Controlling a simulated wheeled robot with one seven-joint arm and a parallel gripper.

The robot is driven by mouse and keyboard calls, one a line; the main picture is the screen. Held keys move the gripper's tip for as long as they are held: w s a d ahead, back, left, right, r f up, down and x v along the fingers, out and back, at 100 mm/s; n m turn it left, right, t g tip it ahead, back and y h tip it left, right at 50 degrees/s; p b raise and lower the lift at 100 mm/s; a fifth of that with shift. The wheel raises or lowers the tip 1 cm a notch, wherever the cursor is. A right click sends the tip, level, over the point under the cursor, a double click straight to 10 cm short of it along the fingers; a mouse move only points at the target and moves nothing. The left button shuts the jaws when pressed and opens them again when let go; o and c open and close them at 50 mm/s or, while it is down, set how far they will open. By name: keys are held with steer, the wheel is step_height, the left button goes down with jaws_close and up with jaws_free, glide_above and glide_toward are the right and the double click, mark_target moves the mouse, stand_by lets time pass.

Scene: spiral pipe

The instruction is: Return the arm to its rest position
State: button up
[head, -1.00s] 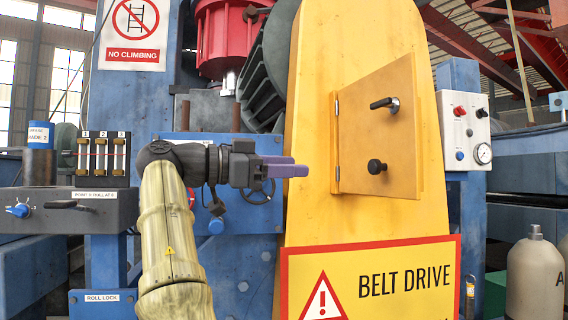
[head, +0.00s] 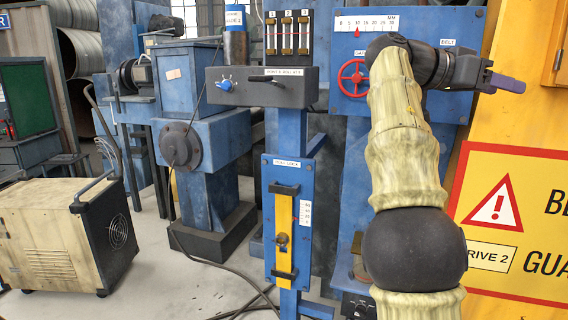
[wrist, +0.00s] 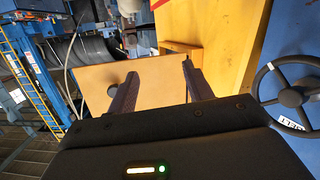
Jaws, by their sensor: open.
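My arm stands bent on the right side of the head view, its pale sleeved links rising past a dark round joint. My gripper (head: 507,82) is at the upper right of that view and points right, in front of the yellow belt-drive guard (head: 515,135). In the wrist view my gripper (wrist: 155,85) shows two purple fingers spread apart with nothing between them. I cannot tell the gap between fingertips and door.
A red handwheel (head: 353,78) on a blue panel is just left of my arm. A roll-lock panel with a yellow slide (head: 284,235) stands at centre. A beige wheeled unit (head: 50,240) is at the lower left, with cables on the floor. A dark handwheel (wrist: 291,97) is at right in the wrist view.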

steer(key=w+d+f+n+t+y+p, duration=0.1)
steer(key=w+f+n+y, duration=0.15)
steer(key=f, duration=0.35)
steer(key=w+f+n+t+y+p, duration=0.1)
steer(key=w+f+n+t+y, duration=0.2)
steer(key=f, duration=0.4)
steer(key=a+f+n+y+p, duration=0.1)
steer(key=a+f+n+y, duration=0.35)
steer(key=f, duration=0.85)
steer(key=s+a+f+n+g+y+p, duration=0.1)
steer(key=s+a+f+n+y+p, duration=0.2)
steer(key=s+a+f, duration=1.6)
steer(key=s+f+n+y, duration=0.1)
steer(key=s+n+y, duration=0.1)
steer(key=n, duration=0.1)
steer(key=shift+f+n+y+p, duration=0.15)
steer(key=shift+n+y+p, duration=0.15)
steer(key=shift+y+p, duration=0.1)
steer(key=shift+w+a, duration=0.1)
steer(key=shift+w, duration=0.05)
